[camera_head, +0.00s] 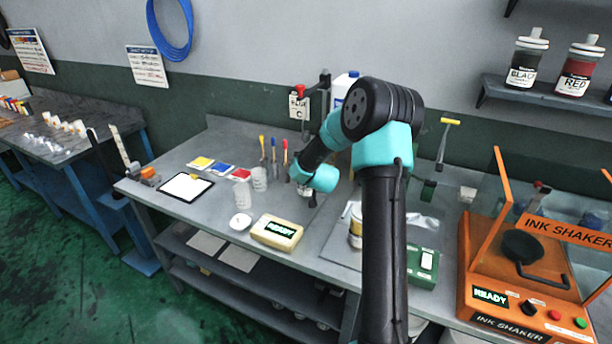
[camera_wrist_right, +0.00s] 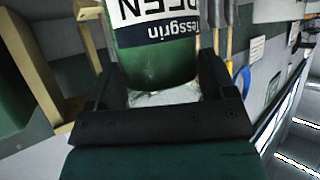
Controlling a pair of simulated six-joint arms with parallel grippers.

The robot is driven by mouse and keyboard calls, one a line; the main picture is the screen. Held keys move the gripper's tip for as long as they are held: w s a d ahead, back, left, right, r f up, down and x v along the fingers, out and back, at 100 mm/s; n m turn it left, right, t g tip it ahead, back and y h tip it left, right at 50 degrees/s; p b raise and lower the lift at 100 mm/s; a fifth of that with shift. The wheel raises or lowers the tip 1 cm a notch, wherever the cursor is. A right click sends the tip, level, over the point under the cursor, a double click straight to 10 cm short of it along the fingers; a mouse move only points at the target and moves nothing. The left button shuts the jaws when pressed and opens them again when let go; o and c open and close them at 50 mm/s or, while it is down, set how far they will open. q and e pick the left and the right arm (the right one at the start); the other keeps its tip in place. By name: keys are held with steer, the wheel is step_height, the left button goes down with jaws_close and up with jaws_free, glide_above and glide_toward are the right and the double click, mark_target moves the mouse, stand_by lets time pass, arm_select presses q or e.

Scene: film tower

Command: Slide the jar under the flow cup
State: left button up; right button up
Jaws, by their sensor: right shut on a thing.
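The green jar (camera_wrist_right: 155,62) with a white and dark label fills the top of the right wrist view. My right gripper (camera_wrist_right: 161,84) is shut on it, with one finger on each side. In the head view my right arm reaches over the bench and its wrist hides most of the gripper and the jar. The flow cup stand shows behind the arm, with a red top and a white sign (camera_head: 299,107) reading partly "FLO". The cup itself is hidden or too small to tell, so I cannot tell how the jar lies relative to it. My left gripper is not in view.
A yellow scale (camera_head: 277,232) reading "READY" and a small white round dish (camera_head: 241,223) stand at the bench front. Clear beakers (camera_head: 259,178) and coloured tools are left of the arm. A can (camera_head: 356,232) and an orange ink shaker (camera_head: 520,290) are to the right.

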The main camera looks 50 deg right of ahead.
steer(key=shift+w+d, duration=0.2)
steer(key=shift+d, duration=0.5)
steer(key=shift+d+f, duration=0.1)
steer(key=shift+f, duration=0.1)
stand_by(0.4)
steer(key=o, duration=1.1)
steer(key=shift+f, duration=0.1)
steer(key=v, duration=1.7)
steer(key=shift+s+a, duration=0.15)
steer(key=shift+a, duration=0.05)
